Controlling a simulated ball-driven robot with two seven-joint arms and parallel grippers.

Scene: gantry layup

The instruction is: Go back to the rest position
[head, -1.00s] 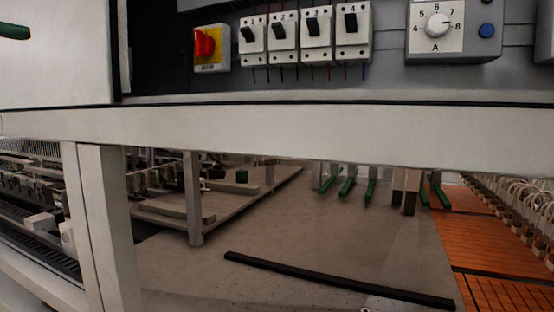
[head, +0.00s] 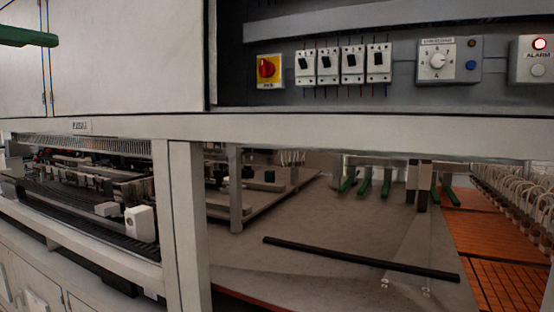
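Neither of my grippers shows in the head view, so I cannot see their state or whether they hold anything. An open electrical cabinet is ahead, with a red rotary switch on a yellow plate (head: 268,69), a row of several white breakers (head: 343,65), a numbered dial box (head: 438,61) and a box labelled ALARM (head: 540,60) with a red lit lamp. The breaker levers are dark and small.
A pale beam (head: 330,128) runs across below the cabinet, on a pale post (head: 188,225). Beyond it are a grey table (head: 330,215) with a long black bar (head: 360,259), and orange panels (head: 490,235). A green bar (head: 25,37) juts in at upper left.

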